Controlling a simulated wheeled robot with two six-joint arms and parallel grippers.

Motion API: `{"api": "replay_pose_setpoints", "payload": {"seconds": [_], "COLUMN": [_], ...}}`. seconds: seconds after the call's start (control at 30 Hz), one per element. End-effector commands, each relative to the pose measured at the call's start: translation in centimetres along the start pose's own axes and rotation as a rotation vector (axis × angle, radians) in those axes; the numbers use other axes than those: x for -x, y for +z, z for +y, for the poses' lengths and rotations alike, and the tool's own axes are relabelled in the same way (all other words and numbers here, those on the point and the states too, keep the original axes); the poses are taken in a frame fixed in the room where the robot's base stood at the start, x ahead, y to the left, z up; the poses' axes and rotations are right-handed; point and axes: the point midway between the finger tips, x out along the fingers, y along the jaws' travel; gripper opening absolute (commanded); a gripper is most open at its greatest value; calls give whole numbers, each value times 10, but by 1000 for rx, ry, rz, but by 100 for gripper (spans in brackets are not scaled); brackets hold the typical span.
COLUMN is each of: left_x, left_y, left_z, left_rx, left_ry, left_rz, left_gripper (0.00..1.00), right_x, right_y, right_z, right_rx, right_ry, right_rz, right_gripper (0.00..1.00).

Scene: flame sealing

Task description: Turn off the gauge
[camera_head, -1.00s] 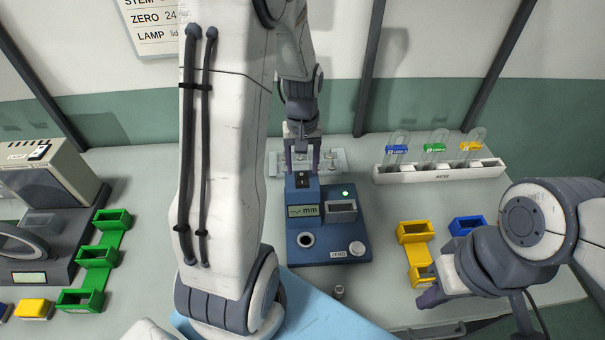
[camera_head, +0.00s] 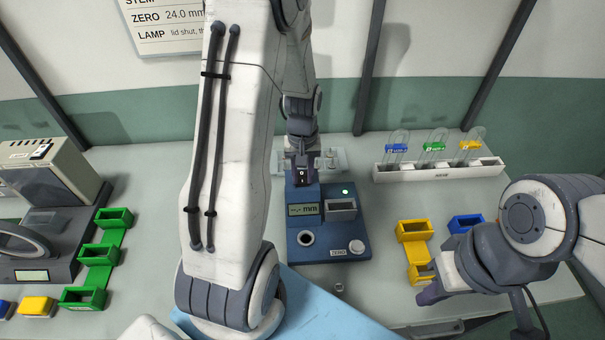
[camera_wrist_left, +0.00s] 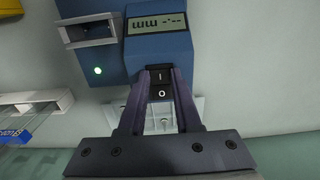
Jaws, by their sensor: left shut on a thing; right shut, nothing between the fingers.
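The blue gauge (camera_head: 330,250) stands on the table at the middle of the head view. Its display (camera_head: 304,210) reads dashes and "mm", and its small lamp (camera_head: 345,191) glows green. A black rocker switch (camera_wrist_left: 161,84) marked I and O sits on the gauge's raised back part. My left gripper (camera_wrist_left: 160,72) has its fingers on either side of the switch and is shut on it. In the head view, my left gripper (camera_head: 301,165) comes down over the top of the gauge. My right gripper (camera_head: 432,294) is shut and empty at the right, by the yellow holder.
A white rack (camera_head: 440,174) with blue, green and yellow tagged glass pieces stands behind right. Yellow (camera_head: 414,232) and blue bins (camera_head: 466,224) lie right of the gauge. Green bins (camera_head: 98,256) and a grey machine (camera_head: 50,180) stand left. A small metal piece (camera_head: 339,287) lies in front.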

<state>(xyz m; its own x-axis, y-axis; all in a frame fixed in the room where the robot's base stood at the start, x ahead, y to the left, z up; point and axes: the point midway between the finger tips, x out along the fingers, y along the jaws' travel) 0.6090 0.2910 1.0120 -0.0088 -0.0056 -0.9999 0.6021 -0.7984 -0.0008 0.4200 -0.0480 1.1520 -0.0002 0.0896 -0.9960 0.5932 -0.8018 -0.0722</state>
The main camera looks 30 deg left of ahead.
Motion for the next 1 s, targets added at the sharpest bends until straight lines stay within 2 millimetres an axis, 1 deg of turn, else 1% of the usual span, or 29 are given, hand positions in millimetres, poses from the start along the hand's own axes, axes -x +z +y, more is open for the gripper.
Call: {"api": "replay_pose_setpoints", "payload": {"seconds": [0.03,0.13,0.2,0.3,0.47,0.73,0.77,0.8,0.83,1.0], "left_x": [4,7,7,6,5,4,4,4,4,4], "left_y": [-2,-4,-6,-8,-9,-9,-9,-9,-9,-8], "left_z": [0,0,0,0,0,0,0,0,0,0], "left_rx": [3,4,3,3,1,0,0,0,0,0], "left_ry": [-1,-2,-1,0,2,2,2,2,2,1], "left_rz": [-19,-81,-131,-193,-245,-247,-247,-247,-247,-248], "left_gripper": [0,0,0,0,0,0,36,52,62,62], "right_x": [8,22,30,37,40,39,39,39,39,39], "right_y": [0,-1,-2,-2,-2,-2,-2,-2,-2,-2], "right_z": [-1,-2,-2,-3,-3,-3,-3,-3,-3,-3], "right_rx": [0,-1,-1,-1,0,0,0,0,0,0], "right_ry": [0,0,0,0,0,0,0,0,0,0], "right_rz": [0,0,0,0,0,0,0,0,0,0], "right_gripper": [0,0,0,0,0,0,0,0,0,0]}}
